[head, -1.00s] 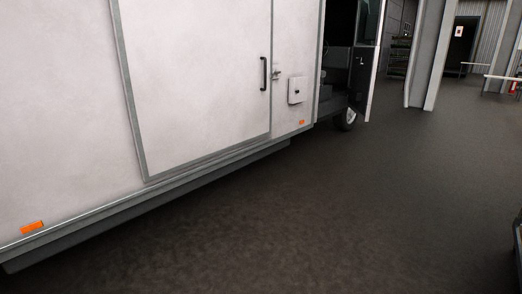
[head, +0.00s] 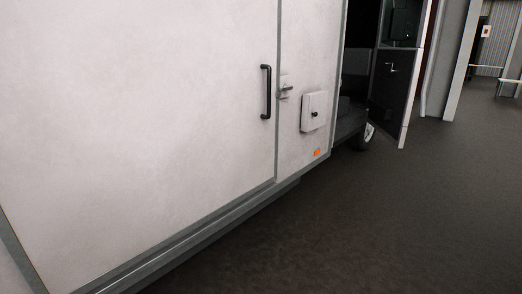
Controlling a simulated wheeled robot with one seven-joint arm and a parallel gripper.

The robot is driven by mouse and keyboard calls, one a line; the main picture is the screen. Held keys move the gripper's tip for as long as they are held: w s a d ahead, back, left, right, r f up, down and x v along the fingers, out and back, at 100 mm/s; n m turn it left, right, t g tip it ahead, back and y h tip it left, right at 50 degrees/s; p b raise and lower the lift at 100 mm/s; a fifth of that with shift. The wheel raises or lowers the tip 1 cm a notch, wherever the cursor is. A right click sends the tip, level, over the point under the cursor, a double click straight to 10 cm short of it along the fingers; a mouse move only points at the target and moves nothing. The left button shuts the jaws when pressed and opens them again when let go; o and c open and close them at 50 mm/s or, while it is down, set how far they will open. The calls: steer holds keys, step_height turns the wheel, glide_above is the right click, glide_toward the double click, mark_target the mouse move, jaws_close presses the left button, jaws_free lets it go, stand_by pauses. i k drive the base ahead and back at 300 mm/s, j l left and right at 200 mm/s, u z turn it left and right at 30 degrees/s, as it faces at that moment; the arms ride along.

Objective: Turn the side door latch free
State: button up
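The side door (head: 150,120) is a large white panel in a grey frame on the side of a white truck, and it looks shut. A black vertical handle (head: 266,91) is fixed near its right edge. The small metal side door latch (head: 285,90) sits just right of the handle, at the door's right edge. The latch is too small to tell which way it is turned. My gripper is not in view.
A white box with a black knob (head: 313,112) is mounted right of the latch. The cab door (head: 393,80) stands open further right, beyond a wheel (head: 367,136). The dark floor (head: 350,220) beside the truck is clear.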

mark_target(284, 88)
steer(key=i, duration=1.65)
